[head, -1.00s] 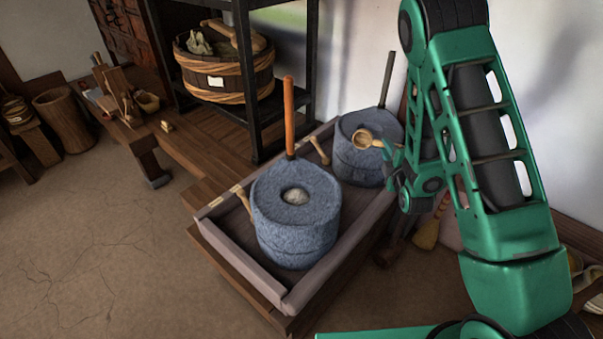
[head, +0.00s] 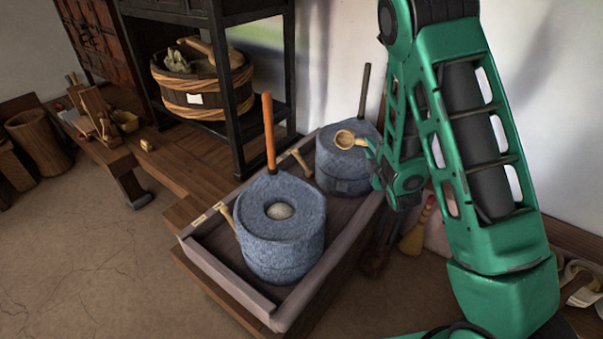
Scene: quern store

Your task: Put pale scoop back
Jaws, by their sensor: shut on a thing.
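The pale scoop (head: 345,139), a small light-wood ladle with a round bowl, is held by my gripper (head: 371,150). Its bowl points left and shows in front of the rear quern (head: 343,172). My gripper is shut on the scoop's handle end; the fingers are small and partly hidden by the scoop and my arm. The front quern (head: 281,235), of blue-grey stone with an orange upright handle, has a pale lump in its top hole. Both querns stand in a long wooden trough (head: 219,260).
A rope-bound tub (head: 203,102) with a wooden scoop (head: 197,45) laid in it stands on a black rack (head: 240,88). A low bench (head: 104,150) with small tools is at left. A broom (head: 418,228) leans behind my arm. The floor at lower left is clear.

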